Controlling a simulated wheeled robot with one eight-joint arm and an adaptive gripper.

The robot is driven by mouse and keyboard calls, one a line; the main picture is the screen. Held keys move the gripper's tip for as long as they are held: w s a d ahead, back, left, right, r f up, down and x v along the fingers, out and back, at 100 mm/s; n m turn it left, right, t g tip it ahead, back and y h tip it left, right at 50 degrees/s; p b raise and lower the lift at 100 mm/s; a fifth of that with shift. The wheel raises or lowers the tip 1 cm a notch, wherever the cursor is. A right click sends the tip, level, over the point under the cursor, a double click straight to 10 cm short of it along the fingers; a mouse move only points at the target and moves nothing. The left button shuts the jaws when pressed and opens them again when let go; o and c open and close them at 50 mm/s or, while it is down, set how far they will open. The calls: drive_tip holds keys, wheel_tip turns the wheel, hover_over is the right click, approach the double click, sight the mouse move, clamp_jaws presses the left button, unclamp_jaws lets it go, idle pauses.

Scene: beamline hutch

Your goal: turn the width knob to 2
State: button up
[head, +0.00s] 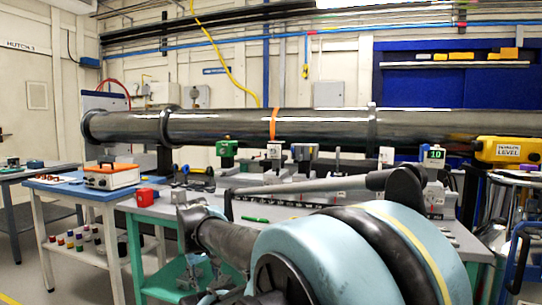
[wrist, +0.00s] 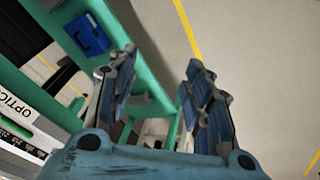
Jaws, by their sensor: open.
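I cannot make out a width knob or its scale in either view. In the head view my arm's large pale-blue joint covers the lower middle and right, hiding part of the bench.
A long dark beam pipe (head: 230,128) runs behind the bench. A blue-topped side table (head: 62,186) at left carries an orange-and-white box (head: 111,175). A red cube (head: 145,197) sits near the bench's left end. A yellow box (head: 497,151) is at right. The wrist view shows a blue bin (wrist: 86,35) and open floor.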

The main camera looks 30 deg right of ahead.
sight(273, 152)
drive_tip(key=w+d+r+n+t+h, duration=0.4)
drive_tip(key=w+d+r+n+h, duration=0.2)
drive_tip(key=w+d+r, duration=0.9)
drive_tip(key=w+d+r+n+t+h, duration=0.55)
drive_tip(key=w+d+r, duration=0.65)
drive_tip(key=d+r, duration=0.6)
drive_tip(key=shift+g, duration=0.45)
drive_tip(key=x, duration=0.6)
drive_tip(key=s+f+x, duration=0.1)
drive_tip(key=x, duration=0.5)
drive_tip(key=d+x, duration=0.1)
drive_tip(key=x, duration=0.5)
drive_tip(key=shift+s+f, duration=0.15)
drive_tip(key=shift+f, duration=0.05)
drive_tip(key=c, duration=1.1)
